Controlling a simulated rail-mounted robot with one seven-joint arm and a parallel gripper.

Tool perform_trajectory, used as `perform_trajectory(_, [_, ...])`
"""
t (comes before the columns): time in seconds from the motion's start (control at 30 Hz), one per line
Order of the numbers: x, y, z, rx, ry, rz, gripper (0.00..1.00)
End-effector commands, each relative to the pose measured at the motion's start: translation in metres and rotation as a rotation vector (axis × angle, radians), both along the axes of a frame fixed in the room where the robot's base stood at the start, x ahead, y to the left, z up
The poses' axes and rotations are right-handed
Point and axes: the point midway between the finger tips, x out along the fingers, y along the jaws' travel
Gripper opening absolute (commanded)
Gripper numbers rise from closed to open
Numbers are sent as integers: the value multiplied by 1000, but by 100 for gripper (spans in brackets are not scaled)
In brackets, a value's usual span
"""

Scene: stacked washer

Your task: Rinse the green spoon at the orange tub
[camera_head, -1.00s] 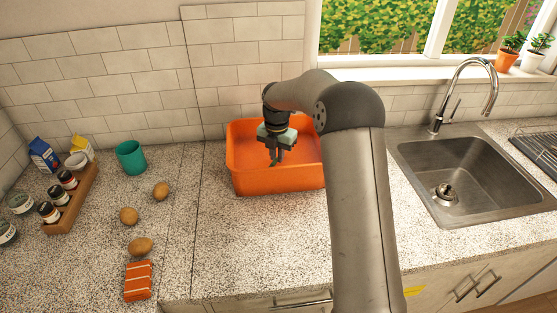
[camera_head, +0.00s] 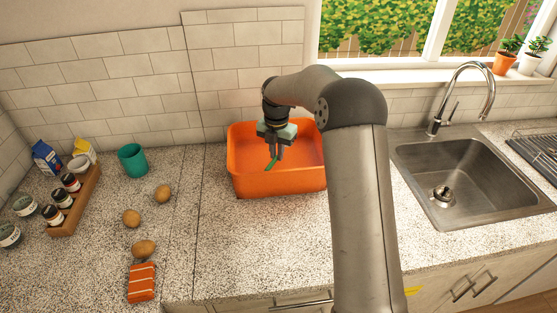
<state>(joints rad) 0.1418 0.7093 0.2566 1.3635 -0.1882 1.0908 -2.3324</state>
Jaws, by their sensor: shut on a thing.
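The orange tub (camera_head: 275,184) stands on the speckled counter against the tiled wall, left of the sink. My gripper (camera_head: 275,158) points down over the tub's opening, with its fingers in front of the tub's inside. It is shut on the green spoon (camera_head: 270,165), of which a small green part shows slanting down and left from the fingertips. The rest of the spoon is hidden by the fingers. I cannot tell whether the spoon touches the tub or any water. My arm covers the tub's right end.
A steel sink (camera_head: 407,160) with a tall faucet (camera_head: 490,85) lies to the right. On the left are a teal mug (camera_head: 132,160), potatoes (camera_head: 143,249), a striped orange cloth (camera_head: 142,283) and a wooden rack (camera_head: 84,205) with jars. The counter before the tub is clear.

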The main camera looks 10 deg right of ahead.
Motion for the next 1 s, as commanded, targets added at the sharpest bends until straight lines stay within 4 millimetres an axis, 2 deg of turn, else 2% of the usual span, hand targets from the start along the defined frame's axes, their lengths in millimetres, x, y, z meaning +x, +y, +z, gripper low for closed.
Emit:
perform_trajectory(0.03, [0, 0, 8, 0, -1, 0, 0])
perform_trajectory(0.5, [0, 0, 45, 1, -1, -1, 0])
perform_trajectory(0.8, [0, 0, 64, 0, -1, -1, 0])
perform_trajectory(1.0, [0, 0, 67, 1, 1, -1, 0])
